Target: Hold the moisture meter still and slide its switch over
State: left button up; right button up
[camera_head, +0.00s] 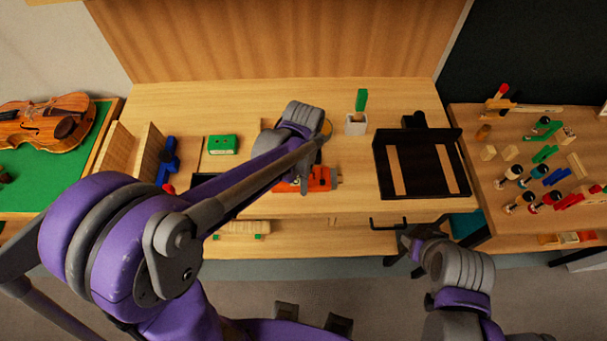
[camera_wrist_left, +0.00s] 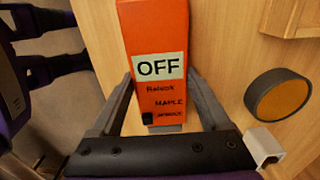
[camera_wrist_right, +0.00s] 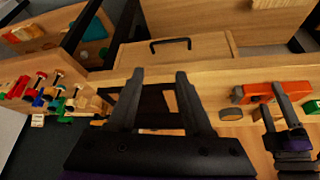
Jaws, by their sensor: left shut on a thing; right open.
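The orange moisture meter (camera_head: 322,180) lies on the bench near its front edge. In the left wrist view the meter (camera_wrist_left: 130,18) shows a pale display reading OFF, with text below it, including MAPLE. A small black piece (camera_wrist_left: 147,118), perhaps the switch, sits at the lower left of that face. My left gripper (camera_wrist_left: 165,80) is shut on the meter, one finger along each side. The meter's orange body also shows in the right wrist view (camera_wrist_right: 268,97). My right gripper (camera_wrist_right: 158,75) is open and empty, in front of the bench edge, apart from the meter.
A black frame (camera_head: 380,155) stands right of the meter. Behind are a pale holder (camera_head: 356,128) with a green stick and a green box (camera_head: 222,144). A round orange-faced disc (camera_wrist_left: 280,97) is beside the meter. A drawer handle (camera_head: 388,224) protrudes near my right gripper.

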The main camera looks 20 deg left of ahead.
jog(key=shift+w+a, duration=0.1)
jog(key=shift+a, duration=0.05)
jog(key=c, duration=0.4)
jog(key=shift+w+a+r+n+g+y, duration=0.15)
jog(key=shift+w+a+r+y, duration=0.15)
jog(key=shift+w+a, duration=0.15)
jog(key=shift+w+a+r+n+g+y, duration=0.2)
jog(key=shift+w+a+y, duration=0.1)
jog(key=shift+w+a, duration=0.1)
grip_shut()
jog(key=w+a+r+n+g+y, duration=0.2)
jog(key=w+a+r+n+y, duration=0.25)
jog(key=w+a, duration=0.45)
jog(key=y, duration=0.1)
send_near(326, 181)
jog(key=shift+m, duration=0.3)
jog(key=w+f, duration=0.1)
jog(key=f, duration=0.1)
jog(key=w+d+f, duration=0.1)
jog(key=f, duration=0.1)
jog(key=shift+w, duration=0.2)
jog(key=a, duration=0.1)
jog(key=s+a, duration=0.1)
jog(key=a, duration=0.1)
jog(key=shift+f, duration=0.15)
jog(key=shift+a, duration=0.45)
